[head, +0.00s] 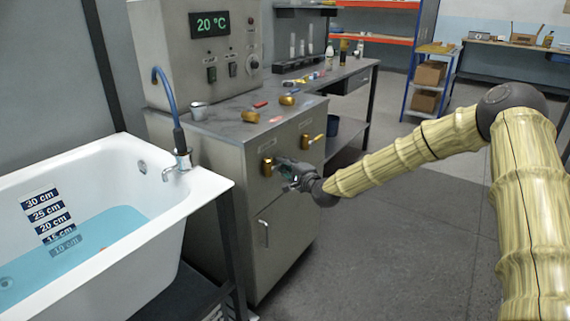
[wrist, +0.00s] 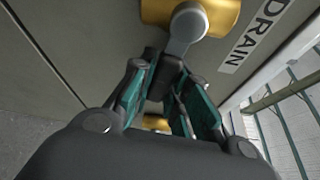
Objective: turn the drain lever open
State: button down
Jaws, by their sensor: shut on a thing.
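The drain valve has a brass body (head: 267,167) on the front of the metal cabinet, left of a second brass valve. In the wrist view the brass body (wrist: 222,14) sits beside a DRAIN label (wrist: 254,40), and its grey lever (wrist: 188,28) runs down between my fingers. My gripper (head: 286,172) is at the drain valve's right side, shut on the lever. It also shows in the wrist view (wrist: 168,85); the fingers hide much of the lever. The white bathtub (head: 205,190) holds blue water (head: 95,245), near the 15 cm mark.
The second brass valve (head: 306,143) is close on the right. The cabinet (head: 283,225) has a door handle below my gripper. A faucet (head: 180,162) with a blue hose stands at the tub's corner. Loose brass parts (head: 250,116) lie on top. The floor to the right is clear.

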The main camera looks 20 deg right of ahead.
jog(key=shift+s+a+f+m+g+b, duration=0.25)
jog(key=shift+f+m+g+b, duration=0.3)
jog(key=shift+m, duration=0.55)
jog(key=shift+s+a+f+m+g+b, duration=0.1)
jog(key=shift+a+f+m+g+b, duration=0.15)
jog(key=shift+f+m+g, duration=0.6)
jog(key=shift+m, duration=0.35)
jog(key=c, duration=1.4)
grip_release()
jog(key=shift+o, duration=0.2)
jog(key=shift+s+d, duration=0.1)
jog(key=shift+s, duration=0.05)
jog(key=v, duration=1.1)
jog(key=shift+s+d, duration=0.25)
jog(key=shift+s, duration=0.1)
jog(key=shift+f, duration=0.15)
